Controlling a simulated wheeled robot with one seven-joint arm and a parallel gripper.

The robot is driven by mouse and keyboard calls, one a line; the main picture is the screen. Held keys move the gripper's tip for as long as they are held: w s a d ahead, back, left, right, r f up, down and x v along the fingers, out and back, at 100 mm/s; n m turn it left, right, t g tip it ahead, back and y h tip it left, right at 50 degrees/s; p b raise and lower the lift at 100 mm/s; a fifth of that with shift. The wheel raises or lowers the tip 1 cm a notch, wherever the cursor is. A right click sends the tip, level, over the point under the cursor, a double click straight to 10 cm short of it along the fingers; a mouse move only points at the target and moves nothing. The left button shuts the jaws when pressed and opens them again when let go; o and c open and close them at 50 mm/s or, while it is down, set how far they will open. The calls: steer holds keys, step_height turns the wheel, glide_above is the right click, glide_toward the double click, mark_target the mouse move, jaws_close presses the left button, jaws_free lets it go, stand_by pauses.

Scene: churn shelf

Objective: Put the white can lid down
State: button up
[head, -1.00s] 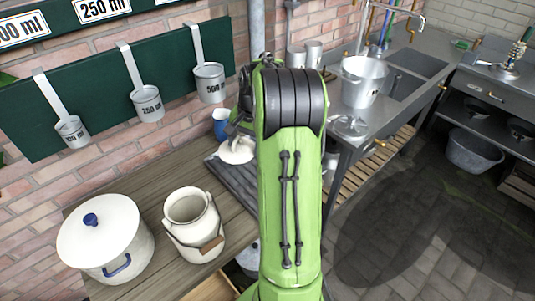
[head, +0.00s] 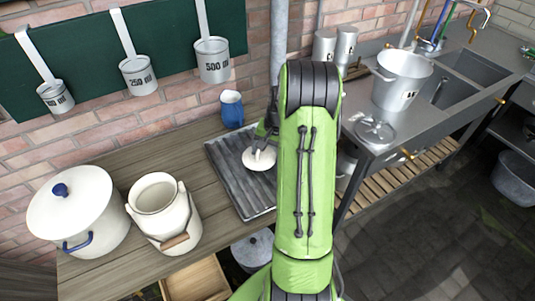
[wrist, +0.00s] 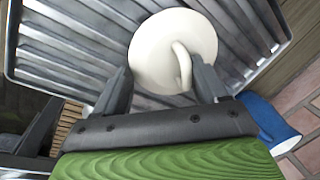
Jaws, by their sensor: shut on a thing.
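The white can lid (head: 258,160), a round cream disc with a loop handle, is over the ribbed grey metal tray (head: 225,165) on the wooden counter. My gripper (head: 263,143) is at the lid, partly hidden by my arm. In the wrist view my gripper (wrist: 162,82) has a finger on either side of the lid (wrist: 150,55) and is shut on it. The ribs of the tray (wrist: 85,55) show behind the lid. I cannot tell whether the lid touches the tray. An open cream can (head: 158,196) with a wooden-grip handle stands left of the tray.
A blue jug (head: 232,110) stands close behind the tray. A white lidded pot (head: 75,215) stands at the counter's left. Measuring cups (head: 211,62) hang on the wall. A steel bucket (head: 402,82) and a clear lid-like disc (head: 375,130) are on the sink bench at right.

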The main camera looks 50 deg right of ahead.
steer(key=shift+f, duration=0.1)
steer(key=shift+f, duration=0.15)
steer(key=o, duration=1.2)
steer(key=p+v, duration=0.3)
steer(key=v, duration=0.9)
steer(key=a+r+n, duration=0.3)
steer(key=a+r, duration=0.3)
steer(key=a, duration=0.2)
steer(key=s+a+r+n+t+h, duration=0.1)
steer(key=a+r+n, duration=0.15)
steer(key=a, duration=0.35)
steer(key=s+a+r+n+h, duration=0.1)
steer(key=s+a+r, duration=0.15)
steer(key=a, duration=0.25)
steer(key=s+a+n+t, duration=0.1)
steer(key=s+a+n, duration=0.1)
steer(key=s+a, duration=0.1)
steer(key=s+a+n, duration=0.1)
steer(key=s+a, duration=0.2)
steer(key=s, duration=0.2)
steer(key=s+a+n+t, duration=0.1)
steer(key=s+a+n, duration=0.1)
steer(key=s+a, duration=0.2)
steer(key=shift+s+r+n+t+y, duration=0.1)
steer(key=shift+r+n+t+y, duration=0.1)
steer(key=shift+n+t+y, duration=0.15)
